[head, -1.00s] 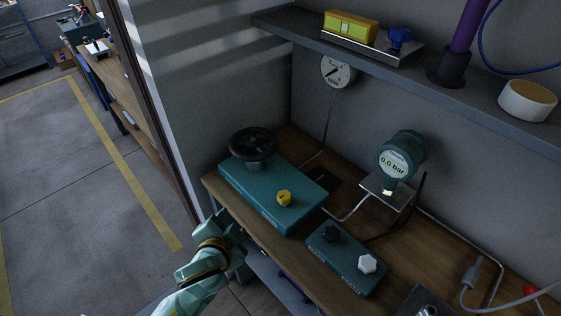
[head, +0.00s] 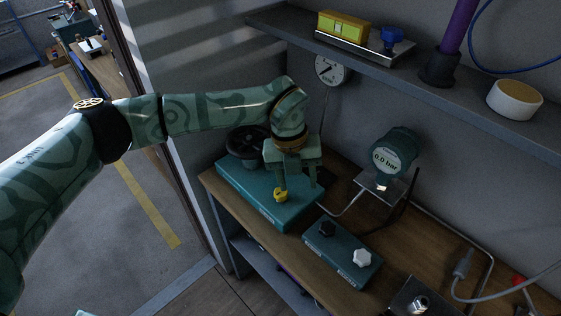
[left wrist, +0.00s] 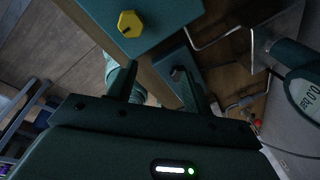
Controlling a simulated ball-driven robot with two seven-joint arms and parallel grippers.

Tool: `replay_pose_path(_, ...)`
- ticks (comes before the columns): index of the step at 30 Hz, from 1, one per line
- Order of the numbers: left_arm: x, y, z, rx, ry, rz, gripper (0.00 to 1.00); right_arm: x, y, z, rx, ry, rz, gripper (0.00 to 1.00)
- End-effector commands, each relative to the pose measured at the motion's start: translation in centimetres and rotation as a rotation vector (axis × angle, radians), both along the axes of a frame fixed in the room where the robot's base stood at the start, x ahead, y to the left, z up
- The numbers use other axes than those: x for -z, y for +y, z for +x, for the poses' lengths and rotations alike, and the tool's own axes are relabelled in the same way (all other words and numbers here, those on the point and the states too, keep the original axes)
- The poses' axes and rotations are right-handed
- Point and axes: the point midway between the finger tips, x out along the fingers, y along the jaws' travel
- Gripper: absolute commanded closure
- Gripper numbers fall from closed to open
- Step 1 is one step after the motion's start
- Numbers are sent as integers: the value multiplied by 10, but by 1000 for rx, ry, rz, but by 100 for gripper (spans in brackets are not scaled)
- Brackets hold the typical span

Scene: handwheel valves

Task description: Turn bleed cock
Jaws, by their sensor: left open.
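A yellow knob (head: 281,195) sits on top of the large teal box (head: 242,197), beside a black handwheel (head: 240,140) partly hidden by my arm. A smaller teal box (head: 322,254) carries a black knob (head: 327,228) and a white knob (head: 362,258). I cannot read which is the bleed cock. My left gripper (head: 299,187) points down over the large box, open and empty, one finger close to the yellow knob; contact is unclear. In the left wrist view, the yellow knob (left wrist: 130,23) is beyond the open fingers (left wrist: 163,85), off to the upper left. My right gripper is out of view.
A gauge reading 0.0 bar (head: 389,161) stands behind the small box. A shelf (head: 420,85) overhangs the back, with a round dial (head: 330,70) below it. A cable (head: 500,297) lies at the right. The wooden bench (head: 410,255) has free room between the boxes and the gauge.

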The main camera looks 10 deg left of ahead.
Motion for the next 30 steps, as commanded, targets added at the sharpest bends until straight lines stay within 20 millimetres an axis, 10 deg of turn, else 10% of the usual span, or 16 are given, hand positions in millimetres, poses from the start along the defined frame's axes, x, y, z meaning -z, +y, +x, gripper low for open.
replay_pose_path(6, -11, 42, 21, -108, -36, 175, 50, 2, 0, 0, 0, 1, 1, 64)
replay_pose_path(30, 65, 42, 20, -108, -36, 175, 50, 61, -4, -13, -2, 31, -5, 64)
